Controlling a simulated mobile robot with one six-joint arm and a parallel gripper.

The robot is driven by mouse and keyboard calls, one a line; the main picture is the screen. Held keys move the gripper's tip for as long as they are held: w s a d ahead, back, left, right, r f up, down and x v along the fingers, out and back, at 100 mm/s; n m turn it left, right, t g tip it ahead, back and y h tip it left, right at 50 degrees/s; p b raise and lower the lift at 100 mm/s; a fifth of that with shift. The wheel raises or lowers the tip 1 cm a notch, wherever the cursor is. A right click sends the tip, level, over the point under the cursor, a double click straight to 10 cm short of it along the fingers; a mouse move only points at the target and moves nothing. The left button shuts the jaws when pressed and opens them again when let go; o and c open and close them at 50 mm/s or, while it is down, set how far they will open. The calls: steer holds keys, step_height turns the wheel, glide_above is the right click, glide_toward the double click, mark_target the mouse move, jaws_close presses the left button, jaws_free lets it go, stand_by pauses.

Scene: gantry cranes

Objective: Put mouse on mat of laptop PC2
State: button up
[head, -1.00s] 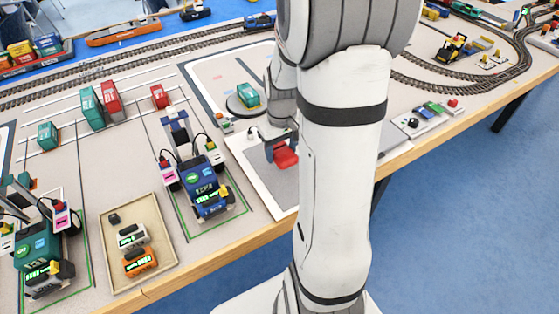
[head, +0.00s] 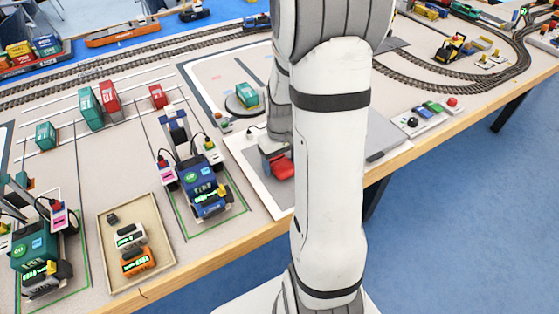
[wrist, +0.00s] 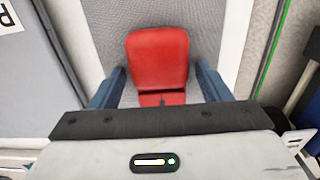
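A red rounded thing, which I take for the mouse (wrist: 158,58), lies between the two blue fingers of my gripper (wrist: 160,75). The fingertips sit close against its sides in the wrist view. In the head view, the red mouse (head: 281,168) shows just below my gripper (head: 272,150), left of my arm. It is over a grey mat (head: 262,187) with a white border. Whether it touches the mat I cannot tell. A flat grey thing (head: 388,146), possibly part of a laptop, shows right of my arm. My arm hides the middle; no PC2 label is legible.
A blue crane model (head: 205,190) stands close left, inside a green outline. A beige tray (head: 107,262) with small models is at the front left. A control panel (head: 428,115) with buttons is to the right. Train tracks run behind. The table's wooden front edge (head: 240,232) is near.

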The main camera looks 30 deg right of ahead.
mark_target(280, 162)
steer(key=shift+o, duration=0.5)
steer(key=shift+r, duration=0.45)
step_height(280, 162, up, 11)
steer(key=p, duration=0.2)
steer(key=s+a+r+t, duration=0.2)
steer(key=s+a+r, duration=0.3)
steer(key=s+a, duration=0.7)
steer(key=shift+a+r, duration=0.2)
steer(key=shift+a, duration=0.15)
